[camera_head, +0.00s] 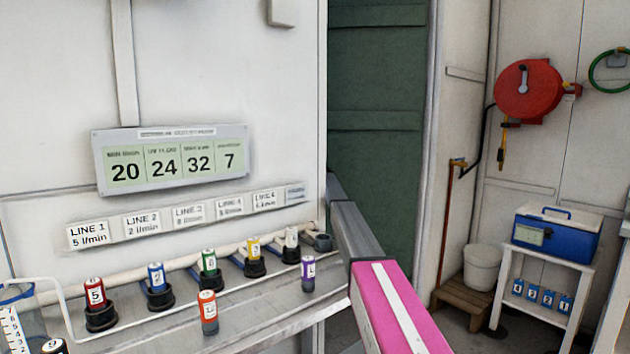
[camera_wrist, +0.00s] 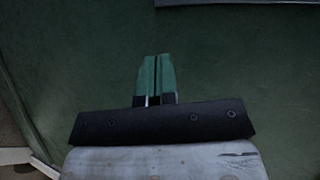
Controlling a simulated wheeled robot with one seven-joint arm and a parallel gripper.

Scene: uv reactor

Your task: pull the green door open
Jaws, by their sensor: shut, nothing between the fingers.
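The green door (camera_head: 376,130) is a tall, dark green ribbed panel between the white wall and a pale frame in the head view. I cannot tell how far it stands open. In the wrist view a dark green surface (camera_wrist: 235,60), which looks like the door, fills most of the picture. My gripper (camera_wrist: 158,62) is shut with nothing between its fingers, and it points toward that surface. I cannot tell whether the fingertips touch it. No handle shows in either view. In the head view my gripper is hidden, and my arm reaches in front of the door's lower part.
A white wall panel with a bench (camera_head: 235,305) of numbered coloured bottles stands left of my arm. A red hose reel (camera_head: 527,91), a white bucket (camera_head: 482,268) and a blue box (camera_head: 556,233) on a white stand are at the right. Some floor is clear before them.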

